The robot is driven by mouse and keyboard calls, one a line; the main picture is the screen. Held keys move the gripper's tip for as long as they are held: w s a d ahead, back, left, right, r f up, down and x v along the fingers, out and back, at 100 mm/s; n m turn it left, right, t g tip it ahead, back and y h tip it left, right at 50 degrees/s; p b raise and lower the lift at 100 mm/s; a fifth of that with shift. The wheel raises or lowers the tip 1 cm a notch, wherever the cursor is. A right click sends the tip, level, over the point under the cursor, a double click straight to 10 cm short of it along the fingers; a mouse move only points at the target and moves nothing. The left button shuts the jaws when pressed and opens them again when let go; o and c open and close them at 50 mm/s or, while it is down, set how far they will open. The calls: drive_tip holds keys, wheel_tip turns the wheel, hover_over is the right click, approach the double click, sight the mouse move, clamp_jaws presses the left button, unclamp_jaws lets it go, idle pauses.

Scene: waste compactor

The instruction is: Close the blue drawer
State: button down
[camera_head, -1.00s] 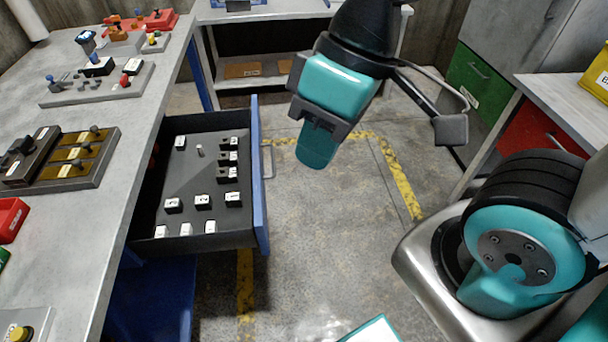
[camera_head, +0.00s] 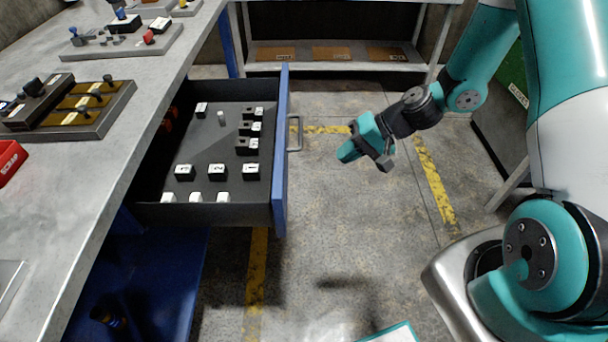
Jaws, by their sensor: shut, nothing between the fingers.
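The blue drawer (camera_head: 281,165) is pulled out from under the grey workbench, to the left of centre. Its blue front faces right and carries a grey bar handle (camera_head: 295,133). Inside its dark tray lie several small black blocks with white labelled tops and a small light peg. My gripper (camera_head: 345,153) is shut and empty. It hangs to the right of the drawer front, at about the handle's level in the picture, with a gap between them. Its tip points left toward the drawer.
The grey workbench (camera_head: 95,185) fills the left, with panels of switches and a red box (camera_head: 8,158) on top. A shelf unit (camera_head: 330,52) stands at the back. A green cabinet front (camera_head: 512,80) shows at the right. The floor right of the drawer is clear.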

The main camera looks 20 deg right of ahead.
drive_tip(key=a+r+p+x, duration=0.1)
drive_tip(key=r+x, duration=0.1)
drive_tip(key=x, duration=1.1)
drive_tip(key=shift+w+a, duration=0.25)
drive_tip(key=shift+a, duration=0.05)
